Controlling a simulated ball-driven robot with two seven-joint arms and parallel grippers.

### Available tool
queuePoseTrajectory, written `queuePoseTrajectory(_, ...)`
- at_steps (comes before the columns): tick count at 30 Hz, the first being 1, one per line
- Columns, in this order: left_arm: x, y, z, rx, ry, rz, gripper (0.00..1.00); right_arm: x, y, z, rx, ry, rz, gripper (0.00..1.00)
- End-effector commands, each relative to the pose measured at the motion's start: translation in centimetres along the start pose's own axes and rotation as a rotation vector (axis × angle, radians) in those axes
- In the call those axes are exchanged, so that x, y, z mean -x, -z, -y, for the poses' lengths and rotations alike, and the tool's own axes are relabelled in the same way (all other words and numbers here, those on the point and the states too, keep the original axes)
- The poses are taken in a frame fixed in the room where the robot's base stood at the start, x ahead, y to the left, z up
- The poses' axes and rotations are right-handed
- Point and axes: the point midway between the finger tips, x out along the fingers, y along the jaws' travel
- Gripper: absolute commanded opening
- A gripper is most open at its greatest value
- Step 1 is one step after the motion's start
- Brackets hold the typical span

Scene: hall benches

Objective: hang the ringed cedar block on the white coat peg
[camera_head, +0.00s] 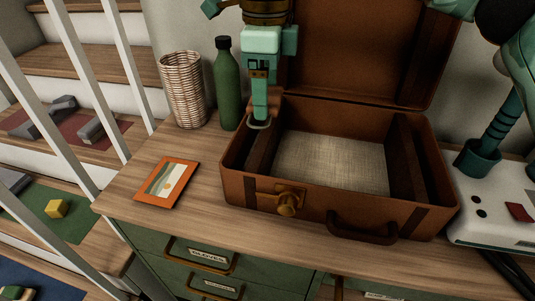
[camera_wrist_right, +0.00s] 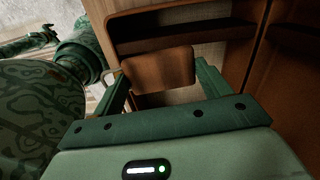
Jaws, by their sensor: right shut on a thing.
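My right gripper (camera_head: 260,112) points down at the left end of the open brown suitcase (camera_head: 250,187). It is shut on the cedar block (camera_wrist_right: 158,68), a reddish-brown wooden piece between its two green fingers in the right wrist view. In the head view the block's body is hard to make out behind the fingers. A pale grey ring (camera_head: 258,125) shows at the fingertips there. I cannot make out a white coat peg in either view.
The suitcase's raised lid (camera_head: 350,50) stands behind my gripper. A green bottle (camera_head: 227,85) and wicker basket (camera_head: 183,90) stand close on the left. An orange-framed picture (camera_head: 167,182) lies in front. A white device (camera_head: 495,210) is at the right. White rails (camera_head: 98,75) border the stairs.

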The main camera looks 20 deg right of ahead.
Motion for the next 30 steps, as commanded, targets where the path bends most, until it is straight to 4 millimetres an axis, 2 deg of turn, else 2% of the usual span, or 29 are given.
queuePoseTrajectory(10,0.0,-0.7,-0.2,0.0,-0.003,0.011,1.0,0.0,0.0,-0.1,-0.049,0.0,0.0,0.55)
queuePoseTrajectory(13,-0.3,-0.7,-0.2,-0.001,-0.004,0.014,1.0,-0.8,0.0,0.0,-0.048,-0.002,-0.002,0.55)
queuePoseTrajectory(16,-1.3,-1.1,-0.3,-0.001,-0.008,0.024,1.0,-3.1,0.0,0.0,-0.046,-0.006,-0.006,0.55)
queuePoseTrajectory(20,-3.1,-1.8,-0.6,0.0,-0.016,0.047,1.0,-7.4,0.0,0.1,-0.045,-0.01,-0.008,0.55)
queuePoseTrajectory(24,-4.2,-1.2,0.8,-0.032,0.002,0.057,1.0,-11.1,0.0,0.1,-0.045,-0.007,-0.005,0.55)
queuePoseTrajectory(27,-4.5,-1.1,1.2,-0.049,0.008,0.067,1.0,-12.6,0.0,0.0,-0.046,-0.006,-0.004,0.55)
queuePoseTrajectory(30,-4.6,-0.9,1.5,-0.057,0.011,0.07,1.0,-13.1,0.0,-0.1,-0.045,-0.002,-0.002,0.55)
